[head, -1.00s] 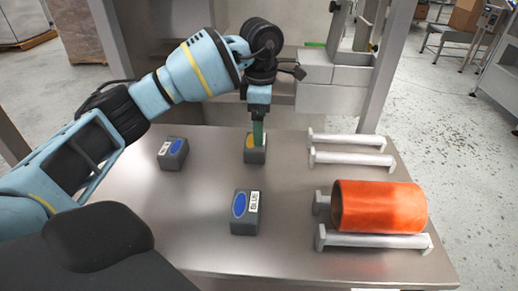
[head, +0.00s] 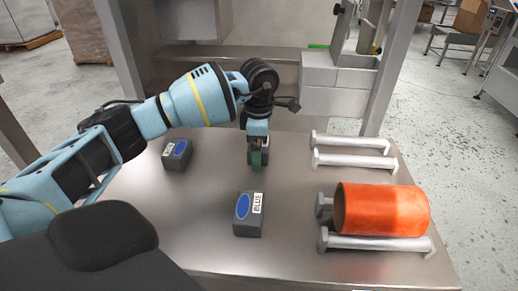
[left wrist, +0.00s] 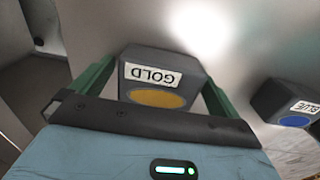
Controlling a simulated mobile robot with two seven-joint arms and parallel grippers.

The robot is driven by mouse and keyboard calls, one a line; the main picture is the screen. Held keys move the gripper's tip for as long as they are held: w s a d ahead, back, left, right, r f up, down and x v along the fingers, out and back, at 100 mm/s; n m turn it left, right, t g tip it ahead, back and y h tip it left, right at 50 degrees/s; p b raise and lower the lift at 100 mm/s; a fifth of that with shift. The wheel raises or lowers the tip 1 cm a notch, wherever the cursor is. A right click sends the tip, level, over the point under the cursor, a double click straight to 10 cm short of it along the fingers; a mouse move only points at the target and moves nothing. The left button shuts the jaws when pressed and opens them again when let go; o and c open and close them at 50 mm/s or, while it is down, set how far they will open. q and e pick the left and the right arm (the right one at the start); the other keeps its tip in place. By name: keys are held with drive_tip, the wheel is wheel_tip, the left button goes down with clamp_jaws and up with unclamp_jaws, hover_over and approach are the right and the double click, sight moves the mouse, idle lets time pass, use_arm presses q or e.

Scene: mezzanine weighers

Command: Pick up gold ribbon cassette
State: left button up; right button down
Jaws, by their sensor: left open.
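The gold ribbon cassette (left wrist: 160,75) is a dark grey block with a white GOLD label and a gold oval. In the left wrist view it sits between the two green fingers of my left gripper (left wrist: 158,85), which is open around it. In the head view my left gripper (head: 258,158) is low over the table and hides most of the cassette. I cannot tell whether the fingers touch its sides. My right gripper is not in view.
A BLUE-labelled cassette (head: 248,216) stands nearer on the steel table (head: 190,215). Another blue-oval cassette (head: 177,155) is at the left. An orange roll (head: 385,209) lies on a grey rack (head: 375,243) at the right. An empty rack (head: 350,160) is behind it.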

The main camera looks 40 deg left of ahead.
use_arm(q)
drive_tip(key=shift+c, duration=0.4)
drive_tip(key=c, duration=1)
drive_tip(key=shift+r, duration=0.15)
